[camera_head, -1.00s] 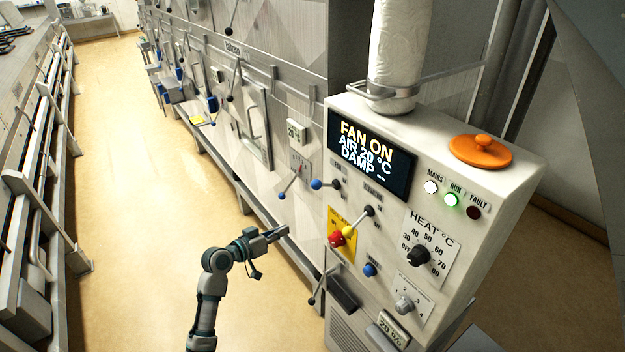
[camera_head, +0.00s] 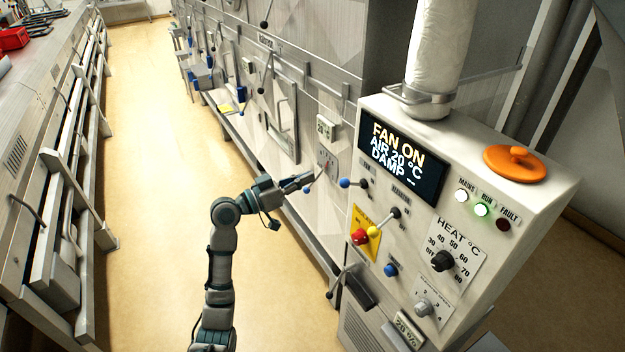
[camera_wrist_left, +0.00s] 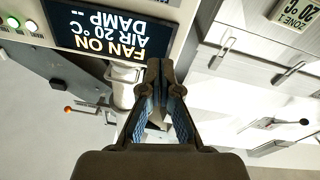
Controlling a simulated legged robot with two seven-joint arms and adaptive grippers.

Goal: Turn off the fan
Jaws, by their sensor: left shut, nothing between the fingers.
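The white control box (camera_head: 470,160) stands at the right. Its screen (camera_head: 402,155) reads FAN ON, AIR 20 °C, DAMP, and is upside down in the wrist view (camera_wrist_left: 105,25). Left of and below the screen, a small lever with a blue ball (camera_head: 345,183) sticks out to the left under a small label, which seems to read FAN. My left gripper (camera_head: 308,180) is shut and empty, a little left of the blue ball and apparently apart from it. Its closed fingers also show in the wrist view (camera_wrist_left: 160,68). My right gripper is out of view.
An orange lid (camera_head: 515,164) lies on top. The aisle floor (camera_head: 150,180) is clear.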

